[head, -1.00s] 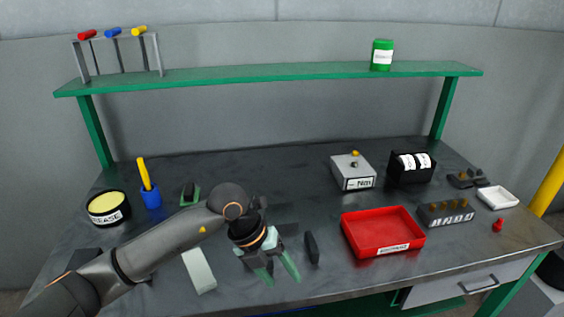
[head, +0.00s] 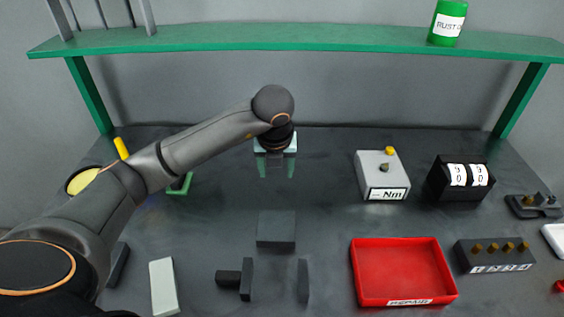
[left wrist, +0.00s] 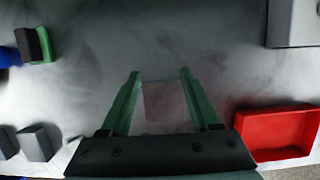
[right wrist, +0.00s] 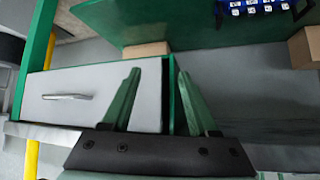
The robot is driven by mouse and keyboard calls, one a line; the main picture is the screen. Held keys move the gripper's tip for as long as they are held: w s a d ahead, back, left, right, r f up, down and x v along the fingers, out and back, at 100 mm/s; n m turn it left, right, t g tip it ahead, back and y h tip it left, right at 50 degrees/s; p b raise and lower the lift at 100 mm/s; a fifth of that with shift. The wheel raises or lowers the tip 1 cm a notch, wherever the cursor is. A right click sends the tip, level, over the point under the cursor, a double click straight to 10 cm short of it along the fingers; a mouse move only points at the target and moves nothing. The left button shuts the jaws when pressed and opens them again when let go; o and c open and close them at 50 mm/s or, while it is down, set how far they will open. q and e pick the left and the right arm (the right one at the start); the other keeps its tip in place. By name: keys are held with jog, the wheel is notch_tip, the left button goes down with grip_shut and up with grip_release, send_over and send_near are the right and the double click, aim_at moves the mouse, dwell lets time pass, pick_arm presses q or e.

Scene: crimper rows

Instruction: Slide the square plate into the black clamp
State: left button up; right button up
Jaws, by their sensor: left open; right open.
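The square plate (head: 276,230) appears to be the dark flat piece lying on the bench in the head view. It also seems to show as a faint, glare-washed square (left wrist: 165,105) between the fingers in the left wrist view. The black clamp (head: 246,279) seems to be the two upright dark jaws nearer the front, with a small block at the left jaw. A clear gap lies between the jaws, in front of the plate. My left gripper (head: 276,170) is open and empty, pointing down above the plate. My right gripper (right wrist: 155,100) is open and empty, away by a drawer front.
A red tray (head: 400,301) stands right of the clamp, and a pale block (head: 163,287) lies left of it. A grey Nm box (head: 382,177) and a black counter (head: 461,180) are behind the tray. A green shelf (head: 300,37) spans the back.

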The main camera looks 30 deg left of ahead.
pick_arm(q)
notch_tip(320, 180, down, 5)
jog(key=b, duration=0.3)
jog(key=shift+s, duration=0.1)
jog(key=shift+f+b, duration=0.3)
jog(key=shift+f, duration=0.1)
jog(key=shift+f, duration=0.2)
